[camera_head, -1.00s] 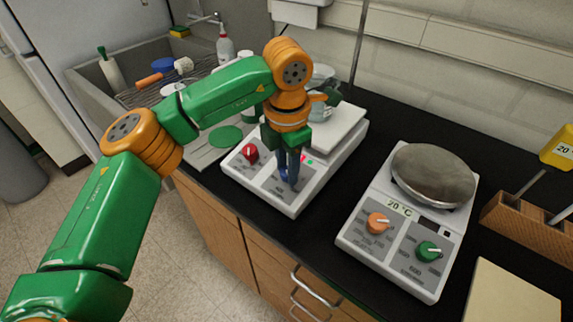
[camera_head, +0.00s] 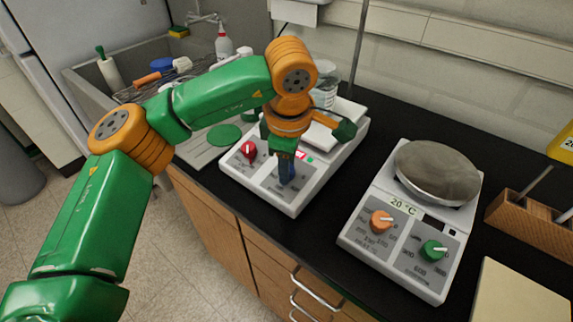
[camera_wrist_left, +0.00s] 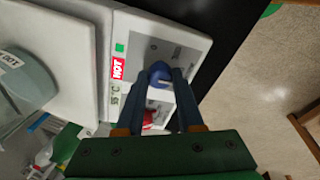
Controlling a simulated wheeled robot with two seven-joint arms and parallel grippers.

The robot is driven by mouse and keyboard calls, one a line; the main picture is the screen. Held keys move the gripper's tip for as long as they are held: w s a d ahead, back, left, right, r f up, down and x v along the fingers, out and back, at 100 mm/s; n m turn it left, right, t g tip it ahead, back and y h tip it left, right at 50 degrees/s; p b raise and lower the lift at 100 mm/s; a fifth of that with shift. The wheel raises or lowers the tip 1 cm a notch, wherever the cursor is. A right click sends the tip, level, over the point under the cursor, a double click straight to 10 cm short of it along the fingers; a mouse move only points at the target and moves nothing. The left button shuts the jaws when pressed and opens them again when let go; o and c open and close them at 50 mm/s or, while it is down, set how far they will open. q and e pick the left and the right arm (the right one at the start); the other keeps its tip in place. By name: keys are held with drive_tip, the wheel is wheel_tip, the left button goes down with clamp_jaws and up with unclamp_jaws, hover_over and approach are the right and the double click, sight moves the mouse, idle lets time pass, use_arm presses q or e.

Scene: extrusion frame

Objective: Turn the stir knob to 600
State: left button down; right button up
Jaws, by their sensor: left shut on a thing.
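A white hotplate (camera_head: 292,207) stands on the black bench at the middle, with a red knob (camera_head: 249,150) and a blue knob (camera_wrist_left: 159,72) on its sloped front panel. My left gripper (camera_head: 286,178) points down at the panel and is shut on the blue knob, its two fingers on either side of it in the left wrist view. The fingers hide most of the blue knob in the head view. The dial marks around it are too blurred to read. A red HOT sign (camera_wrist_left: 118,69) is lit beside a green light. My right gripper is not in view.
A second hotplate (camera_head: 350,240) with orange (camera_head: 381,221) and green (camera_head: 433,250) knobs stands to the right. A glass vessel (camera_head: 325,92) stands at the first hotplate's back. A metal rod (camera_head: 357,50) rises behind it. The sink (camera_head: 88,80) lies at left.

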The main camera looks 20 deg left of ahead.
use_arm(q)
drive_tip(key=shift+m, duration=0.7)
drive_tip(key=c, duration=0.5)
unclamp_jaws()
drive_tip(key=shift+d, duration=0.1)
drive_tip(key=shift+c, duration=0.2)
drive_tip(key=shift+r, duration=0.1)
drive_tip(key=v, duration=0.6)
drive_tip(key=shift+s+r+b, duration=0.2)
drive_tip(key=shift+r+b, duration=0.2)
